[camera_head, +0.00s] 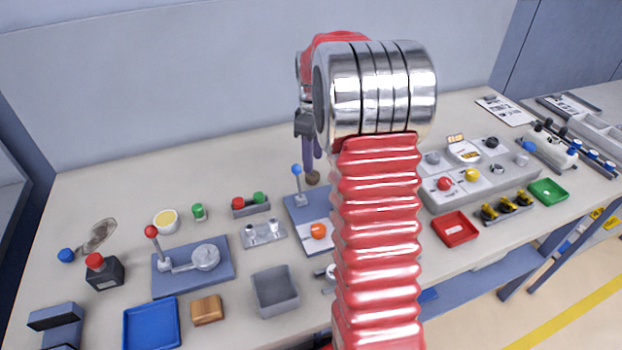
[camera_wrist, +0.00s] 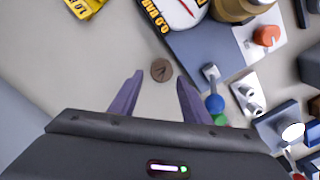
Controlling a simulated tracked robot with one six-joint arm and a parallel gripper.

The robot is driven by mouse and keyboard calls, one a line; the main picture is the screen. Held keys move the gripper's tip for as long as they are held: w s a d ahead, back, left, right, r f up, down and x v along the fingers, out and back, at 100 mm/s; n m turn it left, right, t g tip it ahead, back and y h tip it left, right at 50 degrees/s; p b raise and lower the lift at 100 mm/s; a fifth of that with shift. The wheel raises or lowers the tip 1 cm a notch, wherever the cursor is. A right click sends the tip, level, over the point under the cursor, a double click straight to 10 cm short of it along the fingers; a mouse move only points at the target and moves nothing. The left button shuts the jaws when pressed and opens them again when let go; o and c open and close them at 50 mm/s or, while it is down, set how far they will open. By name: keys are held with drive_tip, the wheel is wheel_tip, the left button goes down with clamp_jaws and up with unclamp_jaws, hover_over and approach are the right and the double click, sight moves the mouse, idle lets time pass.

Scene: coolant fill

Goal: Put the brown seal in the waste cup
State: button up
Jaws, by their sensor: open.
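The brown seal (camera_wrist: 161,70) is a small round disc lying on the bare bench top in the wrist view. It also shows in the head view (camera_head: 313,177), just below my gripper. My gripper (camera_wrist: 160,78) is open, with its two purple fingers on either side of the seal's near edge and the seal at the fingertips. Nothing is held. In the head view my gripper (camera_head: 312,158) points down, partly hidden by my red arm. A grey open-topped square container (camera_head: 275,291) at the bench's front looks like the waste cup; it seems empty.
The blue-ball lever (camera_head: 297,171) on a blue plate stands close to the seal. An orange knob (camera_head: 318,231) sits on that plate. In the wrist view, a brass-coloured cylinder (camera_wrist: 232,8) and yellow-labelled items lie beyond. Bench left of the seal is clear.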

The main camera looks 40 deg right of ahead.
drive_tip(key=shift+a+f, duration=0.15)
drive_tip(key=shift+f, duration=2.45)
drive_tip(key=shift+c, duration=0.3)
drive_tip(key=c, duration=0.8)
drive_tip(key=shift+c, duration=0.2)
drive_tip(key=shift+r, duration=0.1)
wheel_tip(320, 180, up, 10)
